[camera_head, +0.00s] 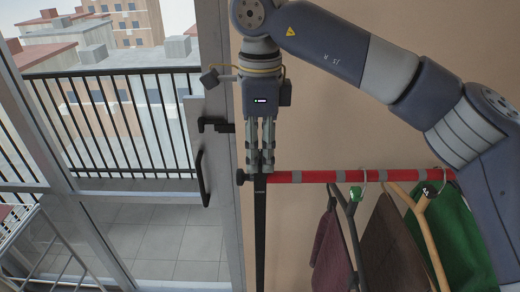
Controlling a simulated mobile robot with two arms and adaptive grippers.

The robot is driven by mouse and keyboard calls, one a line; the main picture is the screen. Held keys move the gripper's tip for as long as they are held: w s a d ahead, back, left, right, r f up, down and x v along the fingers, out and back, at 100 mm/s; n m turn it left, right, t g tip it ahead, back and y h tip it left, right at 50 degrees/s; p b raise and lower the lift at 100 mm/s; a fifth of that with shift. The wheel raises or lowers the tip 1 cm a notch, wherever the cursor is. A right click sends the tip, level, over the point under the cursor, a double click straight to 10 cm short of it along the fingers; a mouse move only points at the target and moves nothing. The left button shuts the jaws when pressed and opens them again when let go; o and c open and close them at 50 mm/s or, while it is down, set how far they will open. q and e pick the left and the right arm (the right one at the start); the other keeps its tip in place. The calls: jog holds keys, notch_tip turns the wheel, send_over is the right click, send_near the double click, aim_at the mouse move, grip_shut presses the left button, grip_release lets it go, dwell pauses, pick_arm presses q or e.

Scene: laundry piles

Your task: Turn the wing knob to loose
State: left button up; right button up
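My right gripper (260,168) points straight down at the left end of the red rail (310,177), above the black post (260,225). Its two fingers are close together, with a narrow dark gap between them. A small dark part shows at the fingertips; I cannot tell whether it is the wing knob or whether the fingers touch it. A round black knob-like piece (241,177) sits at the rail's left end, just left of the fingertips. The wing knob's shape and setting are not clear. My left gripper is not in view.
Clothes hang from the rail on hangers: a maroon one (332,250), a brown one (390,255) and a green one (462,235). A glass door with a black handle (203,180) is close on the left. A wire rack (35,250) stands at lower left.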

jog(key=c, duration=0.3)
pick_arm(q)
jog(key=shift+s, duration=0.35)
